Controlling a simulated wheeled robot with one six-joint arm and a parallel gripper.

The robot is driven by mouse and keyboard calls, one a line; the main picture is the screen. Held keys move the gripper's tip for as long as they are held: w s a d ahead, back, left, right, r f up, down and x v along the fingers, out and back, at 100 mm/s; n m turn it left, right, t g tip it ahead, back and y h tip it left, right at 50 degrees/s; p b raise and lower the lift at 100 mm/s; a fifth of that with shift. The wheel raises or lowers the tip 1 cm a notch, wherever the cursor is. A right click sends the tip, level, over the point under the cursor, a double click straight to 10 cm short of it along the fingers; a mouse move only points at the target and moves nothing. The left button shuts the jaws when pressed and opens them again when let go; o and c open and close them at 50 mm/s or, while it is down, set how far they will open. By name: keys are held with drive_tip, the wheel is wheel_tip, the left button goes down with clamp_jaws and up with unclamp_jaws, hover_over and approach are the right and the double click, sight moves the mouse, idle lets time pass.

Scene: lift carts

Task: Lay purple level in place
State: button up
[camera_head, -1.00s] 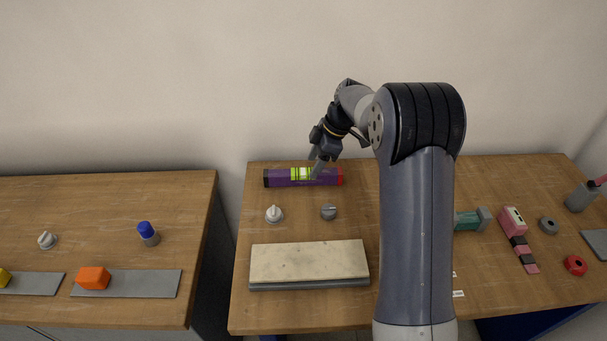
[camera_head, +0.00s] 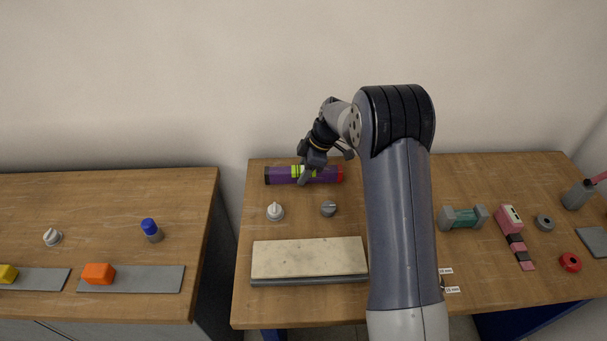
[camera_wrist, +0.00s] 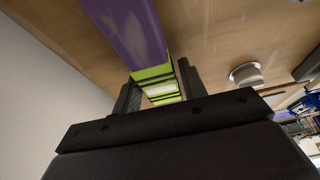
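The purple level (camera_head: 325,174) lies flat along the back of the right-hand table, with a red end on the right, a black end on the left and a yellow-green vial section. My gripper (camera_head: 303,180) is over that section, left of the level's middle. In the wrist view my gripper (camera_wrist: 160,85) is open, with one finger toward each long side of the level (camera_wrist: 128,28). I cannot tell whether the fingers touch it. A pale slab (camera_head: 308,258) on a grey base lies near the front of this table.
Two small knobs, one white (camera_head: 275,211) and one grey (camera_head: 328,209), stand between level and slab. A teal object (camera_head: 463,218), a pink object (camera_head: 510,217) and a red ring (camera_head: 570,262) are to the right. A gap separates the left table (camera_head: 100,195).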

drive_tip(key=c, duration=0.7)
clamp_jaws()
